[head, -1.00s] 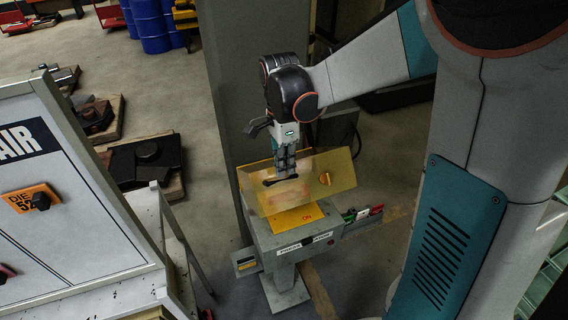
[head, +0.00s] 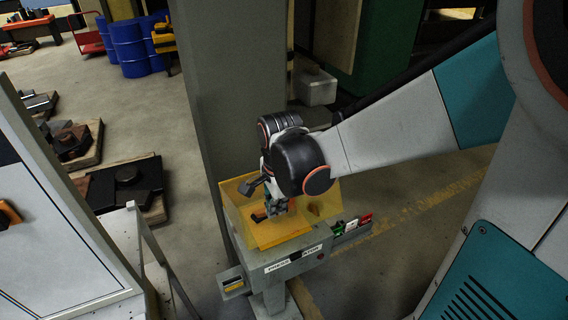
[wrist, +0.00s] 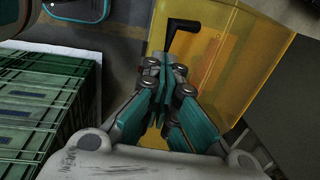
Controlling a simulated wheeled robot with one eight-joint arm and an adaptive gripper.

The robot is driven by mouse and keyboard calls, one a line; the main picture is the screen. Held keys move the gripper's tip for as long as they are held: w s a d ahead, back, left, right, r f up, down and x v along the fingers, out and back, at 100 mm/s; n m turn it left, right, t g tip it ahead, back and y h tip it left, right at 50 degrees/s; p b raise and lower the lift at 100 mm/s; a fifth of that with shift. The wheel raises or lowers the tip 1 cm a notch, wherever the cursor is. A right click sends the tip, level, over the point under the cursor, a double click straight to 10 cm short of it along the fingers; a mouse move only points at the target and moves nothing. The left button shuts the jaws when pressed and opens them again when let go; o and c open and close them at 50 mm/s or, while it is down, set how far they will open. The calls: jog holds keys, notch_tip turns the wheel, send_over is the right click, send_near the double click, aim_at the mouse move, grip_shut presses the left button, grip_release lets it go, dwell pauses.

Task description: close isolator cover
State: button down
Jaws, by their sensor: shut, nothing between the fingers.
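The isolator cover (head: 322,197) is a see-through amber panel standing raised over the grey isolator box (head: 290,258). It also fills the upper middle of the wrist view (wrist: 250,48). A yellow plate (head: 280,236) lies on the box top below it. A black handle (wrist: 181,24) shows by the cover in the wrist view, ahead of my fingertips. My gripper (head: 277,208) is shut and empty, low over the box and close against the cover. In the wrist view its fingers (wrist: 165,66) are together. I cannot tell whether they touch the cover; my wrist hides part of it.
A grey column (head: 240,90) stands right behind the box. A small holder with red and green items (head: 350,226) sticks out at the box's right. A white cabinet (head: 50,230) stands at left. Green crates (wrist: 45,105) show in the wrist view. Floor is open between cabinet and box.

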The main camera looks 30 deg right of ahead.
jog(key=s+f+t+b, duration=0.4)
jog(key=f+b, duration=0.9)
jog(key=f, duration=0.3)
jog(key=shift+s, duration=0.2)
jog(key=shift+s+f, duration=0.1)
jog(key=shift+f, duration=0.05)
